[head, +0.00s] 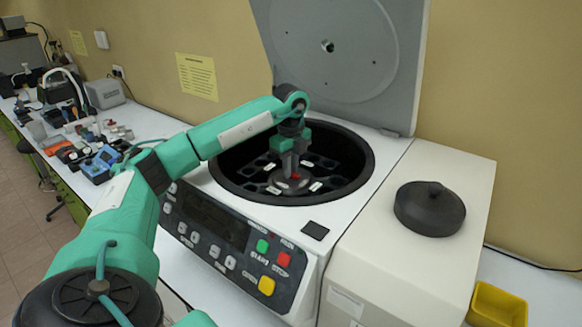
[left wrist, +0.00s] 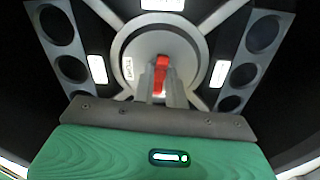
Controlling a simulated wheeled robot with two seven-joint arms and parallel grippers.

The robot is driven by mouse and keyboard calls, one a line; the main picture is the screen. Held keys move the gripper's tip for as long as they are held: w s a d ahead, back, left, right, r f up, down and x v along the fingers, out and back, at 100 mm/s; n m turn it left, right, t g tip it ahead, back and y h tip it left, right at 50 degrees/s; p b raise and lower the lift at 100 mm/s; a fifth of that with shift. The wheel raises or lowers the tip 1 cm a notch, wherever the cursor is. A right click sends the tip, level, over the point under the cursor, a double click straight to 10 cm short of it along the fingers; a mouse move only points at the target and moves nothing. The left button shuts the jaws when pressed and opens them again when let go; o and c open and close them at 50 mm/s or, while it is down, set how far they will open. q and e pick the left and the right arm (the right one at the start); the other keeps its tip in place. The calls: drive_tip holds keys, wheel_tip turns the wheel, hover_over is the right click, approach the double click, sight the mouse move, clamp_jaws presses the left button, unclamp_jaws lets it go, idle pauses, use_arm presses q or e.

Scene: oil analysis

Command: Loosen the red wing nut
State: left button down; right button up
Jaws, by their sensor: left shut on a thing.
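The red wing nut (left wrist: 161,74) stands at the centre of the grey rotor hub (left wrist: 133,48) in the left wrist view. In the head view only a small red bit of the nut (head: 295,177) shows below my gripper. My left gripper (head: 291,173) reaches down into the open centrifuge bowl (head: 362,165) from above. Its fingers, also seen in the left wrist view (left wrist: 162,90), are shut on the wing nut. The fingers hide part of the nut. My right gripper is in neither view.
The centrifuge lid (head: 335,45) stands open behind the bowl. A black round cover (head: 429,209) with a knob lies on the white housing at the right. A yellow bin (head: 497,304) is at lower right. Cluttered tools lie on the left bench.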

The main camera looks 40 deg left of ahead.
use_arm(q)
drive_tip(key=shift+r+n, duration=0.1)
drive_tip(key=shift+n, duration=0.6)
drive_tip(key=shift+a+n, duration=0.1)
drive_tip(key=shift+n, duration=0.2)
drive_tip(key=c, duration=1.4)
unclamp_jaws()
drive_tip(key=shift+c, duration=0.2)
drive_tip(key=shift+r, duration=0.35)
wheel_tip(320, 180, up, 5)
drive_tip(key=shift+f+b, duration=0.15)
drive_tip(key=shift+b, duration=0.75)
wheel_tip(320, 180, up, 8)
drive_tip(key=p, duration=0.1)
